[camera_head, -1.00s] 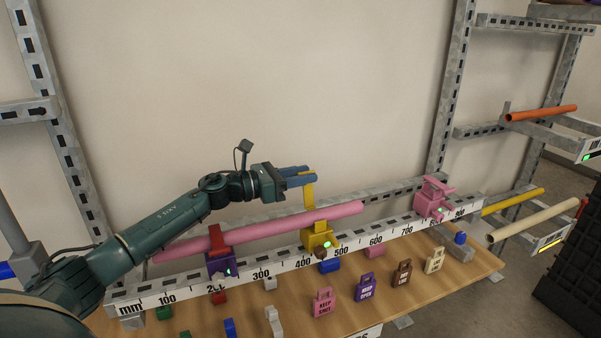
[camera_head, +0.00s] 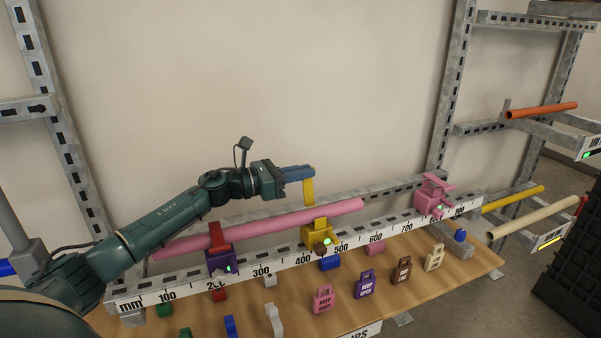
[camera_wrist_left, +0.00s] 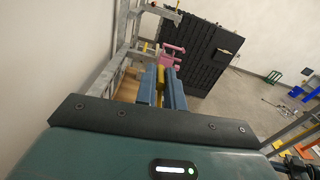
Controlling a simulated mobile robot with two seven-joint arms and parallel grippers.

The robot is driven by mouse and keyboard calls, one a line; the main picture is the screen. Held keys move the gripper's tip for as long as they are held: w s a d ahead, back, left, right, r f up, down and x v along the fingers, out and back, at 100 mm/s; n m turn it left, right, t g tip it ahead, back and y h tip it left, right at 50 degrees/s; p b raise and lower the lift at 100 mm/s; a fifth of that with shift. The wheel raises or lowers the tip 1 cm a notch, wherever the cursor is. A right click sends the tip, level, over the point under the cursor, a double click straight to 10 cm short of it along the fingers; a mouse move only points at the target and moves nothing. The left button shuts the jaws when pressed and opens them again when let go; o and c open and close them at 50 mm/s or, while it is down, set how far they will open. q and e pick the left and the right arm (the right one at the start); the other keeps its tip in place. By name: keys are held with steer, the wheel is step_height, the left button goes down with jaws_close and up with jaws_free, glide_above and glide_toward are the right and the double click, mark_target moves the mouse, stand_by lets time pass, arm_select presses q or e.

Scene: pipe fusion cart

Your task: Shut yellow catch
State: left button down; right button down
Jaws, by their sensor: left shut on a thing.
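The yellow catch (camera_head: 308,193) stands upright above its yellow clamp block (camera_head: 317,236), raised off the pink pipe (camera_head: 285,221). My left gripper (camera_head: 300,172) reaches in from the left with its blue fingers shut on the catch's top end. A sliver of yellow (camera_wrist_left: 160,76) shows between the fingers in the left wrist view. The yellow block carries a brown knob (camera_head: 321,249) and a lit green lamp (camera_head: 327,241) on its front. My right gripper is in neither view.
A purple clamp (camera_head: 220,262) with a red catch (camera_head: 216,236) holds the pipe at left. A pink clamp (camera_head: 432,196) stands at right on the numbered rail (camera_head: 285,271). Padlock-shaped tags and small coloured blocks lie on the wooden shelf (camera_head: 476,266) below.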

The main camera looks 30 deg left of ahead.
mark_target(309, 180)
arm_select(q)
steer(key=shift+s+d+m+b, duration=0.2)
steer(key=shift+m+b, duration=0.3)
steer(key=shift+b, duration=0.3)
steer(key=s+d+m+b, duration=0.1)
steer(key=m+b, duration=0.1)
steer(key=d+m+b, duration=0.1)
steer(key=m+b, duration=0.1)
steer(key=s+d+m+b, duration=0.1)
steer(key=b, duration=0.2)
steer(key=shift+s+r+m, duration=0.2)
steer(key=shift+s+m, duration=0.1)
steer(key=shift+m, duration=0.1)
steer(key=shift+s+d, duration=0.1)
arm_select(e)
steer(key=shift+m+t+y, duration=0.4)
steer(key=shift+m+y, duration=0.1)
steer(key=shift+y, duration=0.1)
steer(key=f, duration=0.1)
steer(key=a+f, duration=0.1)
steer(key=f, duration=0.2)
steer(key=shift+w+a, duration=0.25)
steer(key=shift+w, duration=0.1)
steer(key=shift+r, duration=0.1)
arm_select(q)
steer(key=c, duration=1.5)
jaws_free()
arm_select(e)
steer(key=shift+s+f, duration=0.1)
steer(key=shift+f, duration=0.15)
